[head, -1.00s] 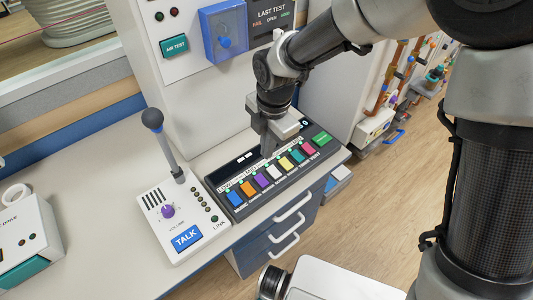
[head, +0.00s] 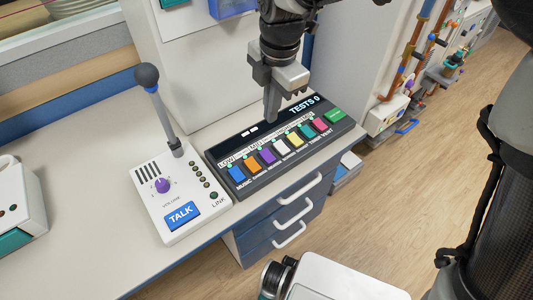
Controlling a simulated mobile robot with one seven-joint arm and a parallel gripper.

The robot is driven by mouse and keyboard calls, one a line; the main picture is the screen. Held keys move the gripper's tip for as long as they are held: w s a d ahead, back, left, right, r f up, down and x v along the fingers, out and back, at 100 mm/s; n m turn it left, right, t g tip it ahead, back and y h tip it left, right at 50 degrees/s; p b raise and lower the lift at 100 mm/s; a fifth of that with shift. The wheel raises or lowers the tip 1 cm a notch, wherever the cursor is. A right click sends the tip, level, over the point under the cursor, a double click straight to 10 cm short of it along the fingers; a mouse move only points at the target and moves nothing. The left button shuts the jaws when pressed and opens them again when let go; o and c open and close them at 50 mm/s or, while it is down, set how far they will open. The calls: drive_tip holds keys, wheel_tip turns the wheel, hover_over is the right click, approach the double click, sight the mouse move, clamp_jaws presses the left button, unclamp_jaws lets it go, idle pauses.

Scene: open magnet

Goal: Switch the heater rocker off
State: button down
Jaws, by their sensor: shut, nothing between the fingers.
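A dark control panel (head: 226,151) lies on the counter with a row of coloured rockers. From left to right they are blue (head: 236,174), orange (head: 253,165), purple (head: 268,156), white (head: 282,147), yellow (head: 294,140), teal (head: 307,132) and pink (head: 319,125). Their labels are too small for me to tell which is the heater rocker. Small green lights show behind several of them. My gripper (head: 271,117) is shut and empty, pointing down at the panel's back part, behind the white and purple rockers. I cannot tell whether its tips touch the panel.
A white intercom box (head: 178,235) with a tall grey lever (head: 162,115), purple knob and blue TALK button stands left of the panel. A green button (head: 334,116) is at the panel's right end. A white cabinet wall (head: 180,65) rises behind. Counter space is free at left.

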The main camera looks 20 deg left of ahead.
sight(269, 156)
drive_tip(key=shift+r, duration=0.1)
idle(0.3)
drive_tip(key=f+b, duration=0.1)
drive_tip(key=f, duration=0.3)
drive_tip(key=a+f+b, duration=0.1)
drive_tip(key=f, duration=0.4)
drive_tip(key=f+b, duration=0.1)
drive_tip(key=f, duration=0.4)
drive_tip(key=shift+w+a, duration=0.3)
drive_tip(key=shift+w, duration=0.1)
drive_tip(key=shift+f, duration=0.25)
drive_tip(key=shift+s+d, duration=0.1)
drive_tip(key=shift+d, duration=0.05)
drive_tip(key=shift+s+d, duration=0.3)
drive_tip(key=shift+d, duration=0.25)
drive_tip(key=shift+r, duration=0.1)
